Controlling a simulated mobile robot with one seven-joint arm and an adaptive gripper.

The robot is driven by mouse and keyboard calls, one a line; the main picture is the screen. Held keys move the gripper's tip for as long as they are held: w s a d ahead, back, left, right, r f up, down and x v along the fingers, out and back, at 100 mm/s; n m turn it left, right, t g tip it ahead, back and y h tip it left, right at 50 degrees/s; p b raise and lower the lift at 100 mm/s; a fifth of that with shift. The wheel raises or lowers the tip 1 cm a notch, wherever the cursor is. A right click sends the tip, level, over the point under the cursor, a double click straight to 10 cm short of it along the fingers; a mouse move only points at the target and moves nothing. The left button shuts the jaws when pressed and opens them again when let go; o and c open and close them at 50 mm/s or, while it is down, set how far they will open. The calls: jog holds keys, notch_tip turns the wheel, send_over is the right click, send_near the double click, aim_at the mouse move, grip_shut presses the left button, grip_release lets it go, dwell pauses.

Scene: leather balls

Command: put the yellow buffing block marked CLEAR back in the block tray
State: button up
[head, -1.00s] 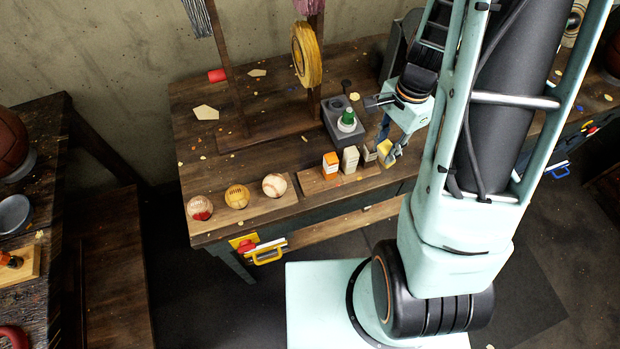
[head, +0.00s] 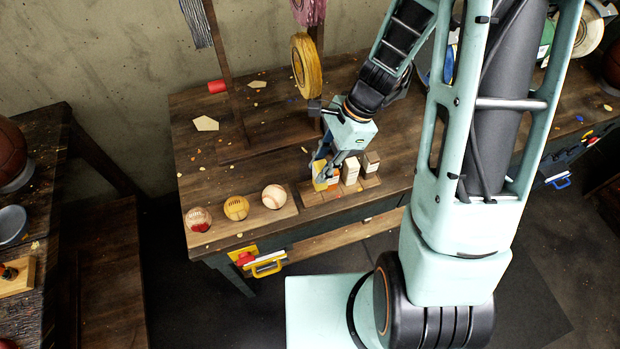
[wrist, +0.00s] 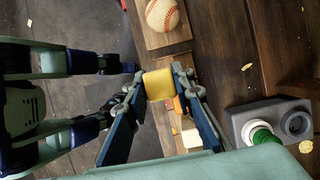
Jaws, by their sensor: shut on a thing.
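My gripper (head: 322,176) is shut on the yellow buffing block (head: 319,184), at the left end of the wooden block tray (head: 308,198). In the wrist view the yellow block (wrist: 158,84) sits between the two fingertips; no marking on it is legible. An orange-topped block (head: 334,179) stands beside it, partly hidden by the fingers. A tall white block (head: 350,171) and a pale block (head: 371,161) stand farther right in the tray. I cannot tell whether the yellow block touches the tray.
Three balls, including a white baseball (head: 273,196), lie on a board just left of the tray. A grey holder (wrist: 270,122) with a green-topped item shows in the wrist view. A yellow ring (head: 306,66) hangs on a stand behind. Bench space behind the balls is mostly clear.

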aim_at(314, 169)
jog(key=shift+w+a+f+b, duration=0.3)
jog(key=shift+a+f, duration=0.1)
jog(key=shift+f, duration=0.25)
jog(key=shift+w+a+f+b, duration=0.3)
jog(key=shift+a+f, duration=0.1)
jog(key=shift+f, duration=0.2)
jog(key=f+b, duration=0.2)
jog(key=a+f, duration=0.1)
jog(key=shift+w+f+b, duration=0.3)
jog(key=shift+b, duration=0.1)
jog(key=shift+f+b, duration=0.3)
jog(key=shift+f, duration=0.05)
jog(key=o, duration=1)
jog(key=v, duration=1.2)
jog(key=shift+d+r+p, duration=0.1)
jog(key=shift+d+p, duration=0.05)
jog(key=shift+p, duration=0.2)
